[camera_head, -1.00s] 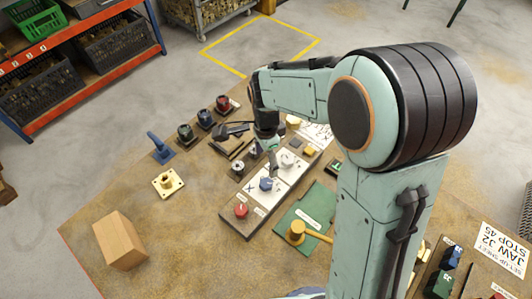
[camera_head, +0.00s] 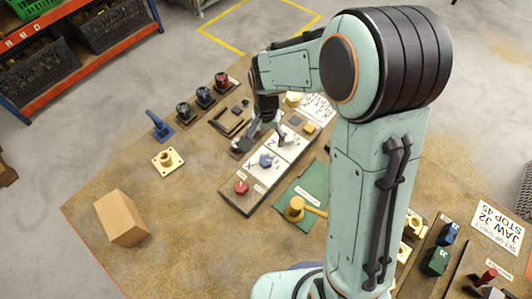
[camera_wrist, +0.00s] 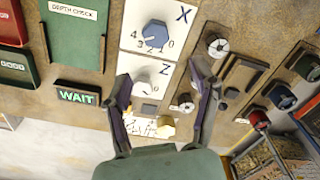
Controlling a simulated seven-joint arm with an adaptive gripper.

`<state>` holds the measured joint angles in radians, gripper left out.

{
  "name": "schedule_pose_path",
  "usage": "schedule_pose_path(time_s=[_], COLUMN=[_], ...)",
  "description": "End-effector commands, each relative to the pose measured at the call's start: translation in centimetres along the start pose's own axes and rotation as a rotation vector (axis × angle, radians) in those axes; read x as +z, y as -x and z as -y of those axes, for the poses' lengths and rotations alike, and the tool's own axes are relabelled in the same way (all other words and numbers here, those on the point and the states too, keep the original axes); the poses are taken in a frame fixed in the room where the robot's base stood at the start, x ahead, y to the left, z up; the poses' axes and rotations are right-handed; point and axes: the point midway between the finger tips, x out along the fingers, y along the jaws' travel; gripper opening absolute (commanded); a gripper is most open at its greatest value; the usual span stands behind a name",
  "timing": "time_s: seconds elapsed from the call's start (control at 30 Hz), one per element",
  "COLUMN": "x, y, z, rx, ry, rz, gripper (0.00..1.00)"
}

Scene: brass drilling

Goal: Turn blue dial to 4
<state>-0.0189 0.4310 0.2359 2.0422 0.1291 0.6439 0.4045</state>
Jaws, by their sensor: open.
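The blue dial (camera_head: 266,160) sits on a white plate marked X on the control panel. In the wrist view the blue dial (camera_wrist: 155,35) shows a scale from 0 on the right to 4 on the left; its exact setting is hard to read. My gripper (camera_head: 264,138) is over the panel, just behind the blue dial in the head view. In the wrist view my gripper (camera_wrist: 163,78) is open, its fingers apart on either side of the grey Z dial (camera_wrist: 147,83), with nothing held. The blue dial lies beyond the fingertips.
A red knob (camera_head: 241,187) is at the panel's near end. The front table area is clear.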

Motion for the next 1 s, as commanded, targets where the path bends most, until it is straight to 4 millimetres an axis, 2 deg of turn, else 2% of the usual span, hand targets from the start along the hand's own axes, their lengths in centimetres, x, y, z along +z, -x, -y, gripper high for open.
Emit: schedule_pose_path(time_s=[0.03, 0.4, 0.57, 0.8, 1.0], x=[0.5, 0.8, 0.7, 0.7, 0.7], y=[-1.0, -6.5, -7.6, -7.7, -7.7], z=[-0.1, -0.2, -0.2, -0.2, -0.2], rx=[0.008, 0.011, 0.01, 0.01, 0.01], ry=[-0.005, -0.009, -0.01, -0.01, -0.01], rz=[0.025, 0.034, 0.031, 0.029, 0.03], gripper=[0.61, 0.61, 0.61, 0.61, 0.0])
